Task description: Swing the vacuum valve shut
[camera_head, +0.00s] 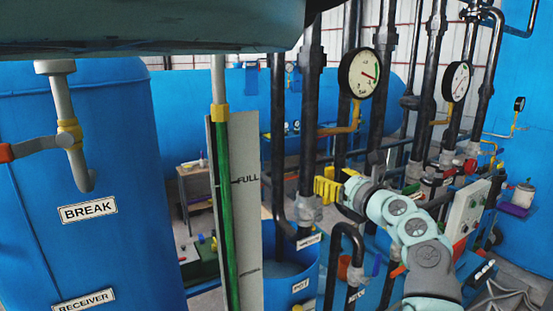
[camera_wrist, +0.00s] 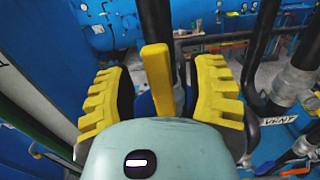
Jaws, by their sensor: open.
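My gripper (camera_head: 328,189) is open among the dark vertical pipes in the head view, its yellow fingers pointing left. In the wrist view, the two ribbed fingers of my gripper (camera_wrist: 160,72) stand wide apart. A smooth upright yellow bar (camera_wrist: 157,80) shows between them, with space on both sides. It looks like a lever handle, but I cannot tell for certain that it belongs to the vacuum valve. The palm hides its lower end. No label clearly marks the vacuum valve.
Pressure gauges (camera_head: 359,73) sit among dark pipes. A sight tube (camera_head: 226,200) and a blue receiver tank (camera_head: 90,160) stand left.

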